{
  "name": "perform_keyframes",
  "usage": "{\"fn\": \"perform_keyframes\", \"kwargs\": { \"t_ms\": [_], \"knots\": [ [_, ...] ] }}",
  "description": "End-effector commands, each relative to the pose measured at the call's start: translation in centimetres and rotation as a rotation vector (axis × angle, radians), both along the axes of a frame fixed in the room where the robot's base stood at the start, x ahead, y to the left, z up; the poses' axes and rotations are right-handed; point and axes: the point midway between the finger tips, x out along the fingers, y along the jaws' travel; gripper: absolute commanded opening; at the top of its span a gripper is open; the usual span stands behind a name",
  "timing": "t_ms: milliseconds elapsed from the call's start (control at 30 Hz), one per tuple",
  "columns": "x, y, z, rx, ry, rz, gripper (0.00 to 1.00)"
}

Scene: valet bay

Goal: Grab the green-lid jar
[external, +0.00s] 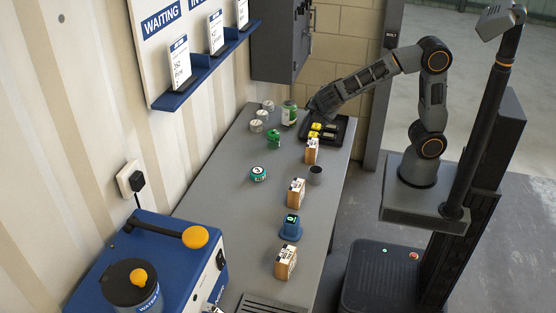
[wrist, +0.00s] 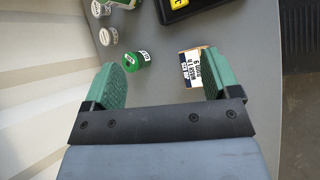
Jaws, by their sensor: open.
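My gripper (external: 314,108) is above the bench near the tray's back edge. In the wrist view its green fingers (wrist: 160,75) are wide apart with nothing held.
Several white-lidded jars (external: 257,126) stand along the wall. The black tray (external: 343,140) holds yellow items. A small box (wrist: 190,66) shows near my right finger.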

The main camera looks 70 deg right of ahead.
Motion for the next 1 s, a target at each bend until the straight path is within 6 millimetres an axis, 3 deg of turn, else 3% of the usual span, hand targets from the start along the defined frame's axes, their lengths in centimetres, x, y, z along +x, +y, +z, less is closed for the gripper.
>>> {"fn": "perform_keyframes", "kwargs": {
  "t_ms": [33, 200, 467, 567, 1000],
  "knots": [
    [1.9, 1.1, -3.1, -0.103, 0.061, 0.102, 0.82],
    [6.6, 4.3, -7.3, -0.401, 0.197, 0.375, 0.82],
    [9.7, 7.2, -10.3, -0.62, 0.283, 0.559, 0.82],
    [10.5, 6.9, -10.8, -0.643, 0.293, 0.576, 0.82],
    [14.2, 1.8, -13.4, -0.645, 0.294, 0.578, 0.82]
  ]
}}
